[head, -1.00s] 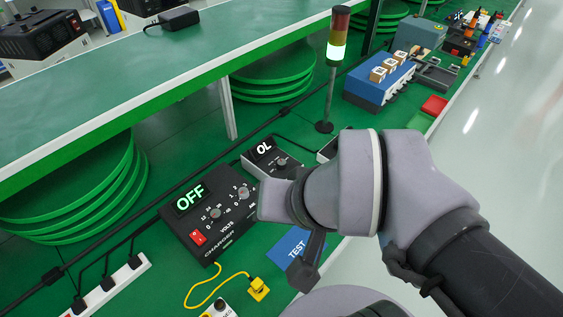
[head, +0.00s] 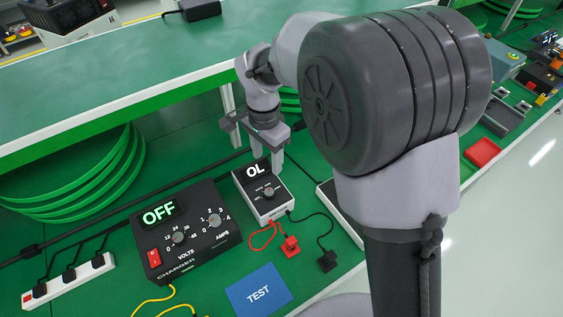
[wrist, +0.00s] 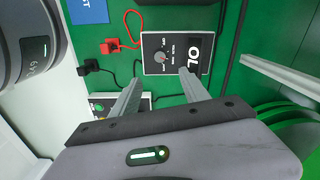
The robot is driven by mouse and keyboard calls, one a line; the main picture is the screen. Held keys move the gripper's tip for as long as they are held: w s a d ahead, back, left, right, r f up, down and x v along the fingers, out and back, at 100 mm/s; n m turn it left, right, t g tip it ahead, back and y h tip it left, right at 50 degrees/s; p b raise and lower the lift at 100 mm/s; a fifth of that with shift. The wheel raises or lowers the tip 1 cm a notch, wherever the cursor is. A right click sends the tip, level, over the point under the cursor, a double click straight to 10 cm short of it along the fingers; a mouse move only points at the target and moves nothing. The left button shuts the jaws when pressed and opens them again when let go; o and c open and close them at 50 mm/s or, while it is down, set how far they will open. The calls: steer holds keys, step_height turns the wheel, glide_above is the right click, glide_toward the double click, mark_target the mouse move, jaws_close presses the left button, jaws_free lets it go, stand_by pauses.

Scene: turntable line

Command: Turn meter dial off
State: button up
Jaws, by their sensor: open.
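The meter (head: 277,206) is a small black-faced box with a pale body, and its display reads OL. Its round dial (head: 268,192) sits below the display; the dial also shows in the wrist view (wrist: 158,57). My gripper (head: 268,168) points down at the far side of the meter, behind its display. In the wrist view my gripper (wrist: 160,77) has its two fingers apart with nothing between them, and the meter (wrist: 172,72) lies beyond the tips. I cannot tell the exact height of the tips above the bench.
A charger (head: 190,245) reading OFF stands left of the meter. Red and black leads run from the meter to a red plug (head: 290,245) and a black plug (head: 327,261). A blue TEST card (head: 258,289) lies in front. A shelf edge (head: 120,155) runs behind.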

mark_target(269, 192)
step_height(269, 192, down, 15)
steer(key=b, duration=0.5)
steer(key=shift+c, duration=0.4)
jaws_close()
